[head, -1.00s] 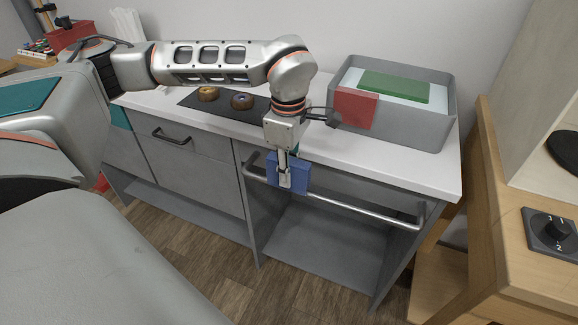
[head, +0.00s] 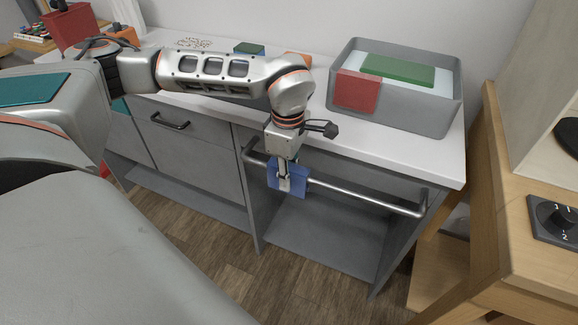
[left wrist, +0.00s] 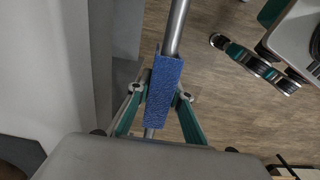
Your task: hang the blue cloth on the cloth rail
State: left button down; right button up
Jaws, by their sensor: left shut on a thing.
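The blue cloth (head: 298,187) is at the cloth rail (head: 366,200), near the rail's left end. In the left wrist view the cloth (left wrist: 164,78) lies over the rail (left wrist: 177,28) as a folded strip, with bare rail showing on both sides of it. My left gripper (head: 285,184) points down over the rail. In the left wrist view its fingers (left wrist: 162,95) are on both sides of the cloth, shut on it. The gripper hides part of the cloth in the head view. My right gripper is not seen.
The rail is fixed to the front of a grey cabinet with a white counter (head: 420,160). A grey bin (head: 430,115) on the counter has a red cloth (head: 356,92) over its front wall and a green item (head: 398,69) inside. The rail's right part is bare. A wooden unit (head: 500,250) stands at right.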

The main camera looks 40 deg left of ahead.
pick_arm(q)
jog(key=shift+f, duration=0.15)
jog(key=c, duration=1.7)
grip_release()
